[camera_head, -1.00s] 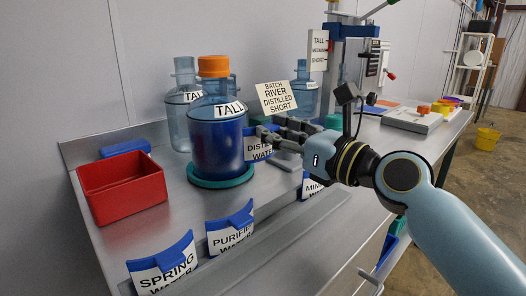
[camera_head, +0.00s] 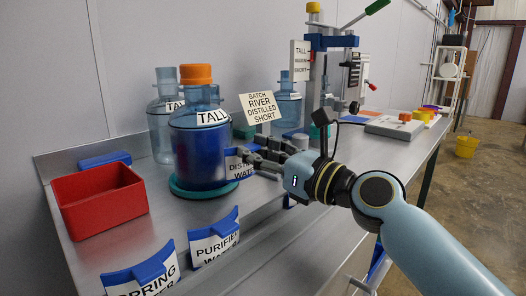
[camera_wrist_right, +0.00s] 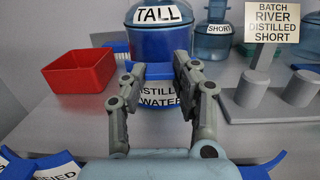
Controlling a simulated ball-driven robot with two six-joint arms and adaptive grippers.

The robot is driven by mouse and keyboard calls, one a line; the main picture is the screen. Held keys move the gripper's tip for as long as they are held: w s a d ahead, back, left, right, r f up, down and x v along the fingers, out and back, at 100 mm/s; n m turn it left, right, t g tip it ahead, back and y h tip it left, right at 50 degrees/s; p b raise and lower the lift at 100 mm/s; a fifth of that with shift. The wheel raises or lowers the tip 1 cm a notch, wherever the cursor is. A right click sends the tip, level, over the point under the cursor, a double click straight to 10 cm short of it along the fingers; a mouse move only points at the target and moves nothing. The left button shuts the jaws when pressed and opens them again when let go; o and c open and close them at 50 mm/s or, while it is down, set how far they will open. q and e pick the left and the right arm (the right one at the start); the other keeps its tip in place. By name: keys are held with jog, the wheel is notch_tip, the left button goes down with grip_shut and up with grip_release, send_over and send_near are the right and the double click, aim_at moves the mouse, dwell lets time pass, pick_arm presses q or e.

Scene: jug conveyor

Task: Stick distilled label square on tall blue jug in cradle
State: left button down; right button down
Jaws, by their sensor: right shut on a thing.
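The tall jug (camera_head: 198,155) is filled blue, has an orange cap and a TALL band, and stands upright on a teal round cradle (camera_head: 205,192). It also shows in the right wrist view (camera_wrist_right: 160,42). My right gripper (camera_head: 252,160) is shut on the distilled water label (camera_head: 238,167), a white card with a blue backing. The label is upright at the jug's lower right side in the head view. In the right wrist view the label (camera_wrist_right: 158,96) lies between the fingers, in front of the jug; I cannot tell whether it touches. My left gripper is not in view.
A red bin (camera_head: 98,200) stands left of the jug. Spring (camera_head: 145,275) and purified (camera_head: 214,240) labels stand along the front. A batch sign (camera_head: 259,108) reads RIVER DISTILLED SHORT. Another tall jug (camera_head: 162,120) is behind; a short jug (camera_wrist_right: 212,42) stands behind right.

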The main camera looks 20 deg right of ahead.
jog(key=shift+x, duration=1.55)
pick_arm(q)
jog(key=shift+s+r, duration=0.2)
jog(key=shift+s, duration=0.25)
pick_arm(e)
jog(key=shift+f+x, duration=0.15)
jog(key=shift+x, duration=0.65)
jog(key=shift+f+x, duration=0.15)
jog(key=shift+x, duration=0.6)
